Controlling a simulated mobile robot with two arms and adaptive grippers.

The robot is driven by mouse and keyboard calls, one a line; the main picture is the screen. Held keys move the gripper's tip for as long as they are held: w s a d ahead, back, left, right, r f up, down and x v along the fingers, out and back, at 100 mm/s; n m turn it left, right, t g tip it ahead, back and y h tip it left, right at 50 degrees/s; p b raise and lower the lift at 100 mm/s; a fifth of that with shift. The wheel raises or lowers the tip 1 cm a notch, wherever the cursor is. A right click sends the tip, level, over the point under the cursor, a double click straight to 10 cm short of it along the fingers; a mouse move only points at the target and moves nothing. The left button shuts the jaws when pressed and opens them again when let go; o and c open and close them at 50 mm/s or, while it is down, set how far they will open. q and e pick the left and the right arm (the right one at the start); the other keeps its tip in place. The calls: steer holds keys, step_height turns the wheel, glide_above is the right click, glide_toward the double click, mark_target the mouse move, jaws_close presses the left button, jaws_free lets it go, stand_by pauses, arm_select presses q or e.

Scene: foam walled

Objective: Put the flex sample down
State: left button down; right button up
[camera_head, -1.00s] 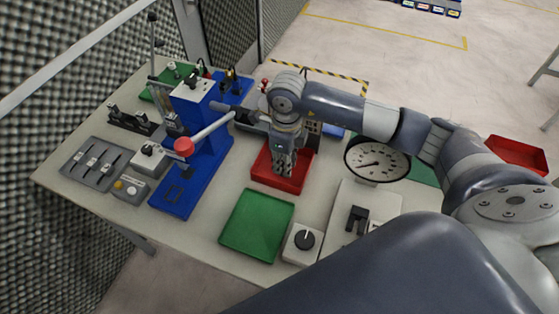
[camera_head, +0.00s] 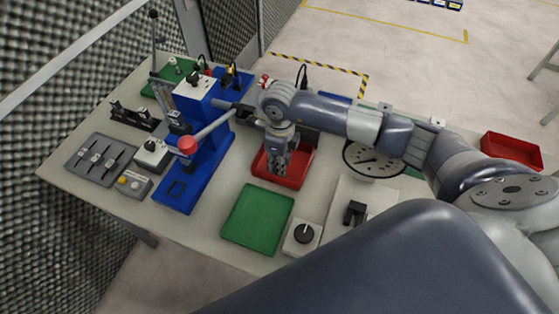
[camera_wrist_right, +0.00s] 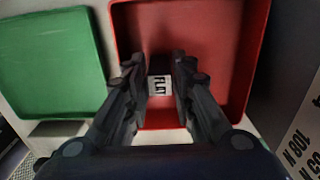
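My right gripper (camera_head: 276,170) points down into the red tray (camera_head: 298,176) on the table. In the right wrist view, its two dark fingers (camera_wrist_right: 160,78) stand close on either side of a small pale sample (camera_wrist_right: 160,86). The label seems to read "FLAT", not flex. The fingers seem to touch the sample's sides. The red tray (camera_wrist_right: 225,60) lies beneath and around it; whether the sample rests on its floor I cannot tell. In the head view the fingers hide the sample. My left gripper is not in view.
An empty green tray (camera_head: 257,220) lies beside the red tray, nearer the front edge. A blue press (camera_head: 195,165) with a red-knobbed lever (camera_head: 188,146) stands to the left.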

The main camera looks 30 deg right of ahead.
steer(key=shift+r, duration=0.1)
steer(key=shift+r, duration=0.2)
step_height(320, 180, up, 12)
steer(key=b, duration=0.2)
steer(key=shift+b, duration=0.4)
steer(key=shift+s+f, duration=0.1)
steer(key=shift+f, duration=0.1)
